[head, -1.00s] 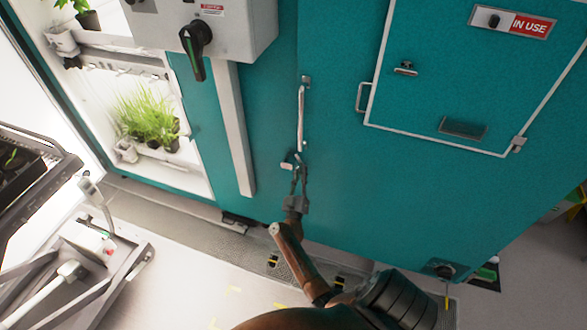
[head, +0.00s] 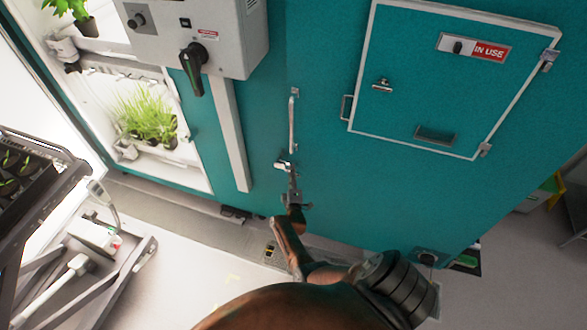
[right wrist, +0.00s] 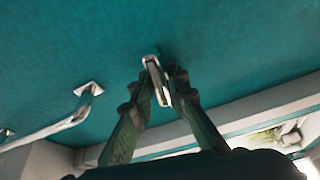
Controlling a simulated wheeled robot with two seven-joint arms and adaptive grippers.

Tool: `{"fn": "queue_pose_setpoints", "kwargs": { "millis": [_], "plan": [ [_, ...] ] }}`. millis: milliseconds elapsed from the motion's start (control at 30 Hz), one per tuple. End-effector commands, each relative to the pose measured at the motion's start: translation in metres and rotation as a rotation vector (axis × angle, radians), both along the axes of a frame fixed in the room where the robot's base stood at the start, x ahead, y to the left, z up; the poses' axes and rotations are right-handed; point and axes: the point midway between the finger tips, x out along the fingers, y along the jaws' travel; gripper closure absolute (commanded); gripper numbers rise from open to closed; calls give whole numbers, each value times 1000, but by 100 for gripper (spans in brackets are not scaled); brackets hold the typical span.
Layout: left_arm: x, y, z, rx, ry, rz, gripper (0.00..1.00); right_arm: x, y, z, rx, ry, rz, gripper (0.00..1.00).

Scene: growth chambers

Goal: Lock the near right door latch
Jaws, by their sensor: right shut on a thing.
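The small metal latch (head: 283,164) sits on the teal door (head: 330,190), just below a long vertical metal handle (head: 292,125). My right gripper (head: 291,172) reaches up to it from below. In the right wrist view the latch lever (right wrist: 157,82) lies between the fingertips of my right gripper (right wrist: 163,88), which is shut on it. The base of the lever meets the teal surface just beyond the fingertips. The handle also shows in the right wrist view (right wrist: 60,125), to the left of the fingers and apart from them. My left gripper is not in view.
A grey control box (head: 200,35) with a black rotary switch juts out at the upper left. A framed hatch (head: 450,90) with an "IN USE" sign is at the upper right. A cart (head: 95,265) stands at the lower left. Plants (head: 147,115) show in the open chamber.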

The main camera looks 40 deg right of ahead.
Motion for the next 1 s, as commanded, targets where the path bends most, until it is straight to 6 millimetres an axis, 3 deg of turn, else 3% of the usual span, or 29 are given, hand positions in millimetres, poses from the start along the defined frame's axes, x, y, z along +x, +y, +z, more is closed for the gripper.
{"fn": "queue_pose_setpoints", "kwargs": {
  "millis": [300, 967, 1000],
  "plan": [
    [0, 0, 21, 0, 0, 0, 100, 1, 1, 0, -87, 146, 2, 100],
    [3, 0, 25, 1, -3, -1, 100, 0, 0, -3, -117, 196, 0, 100],
    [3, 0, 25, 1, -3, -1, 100, 0, 0, -3, -117, 196, 0, 84]
  ]
}}
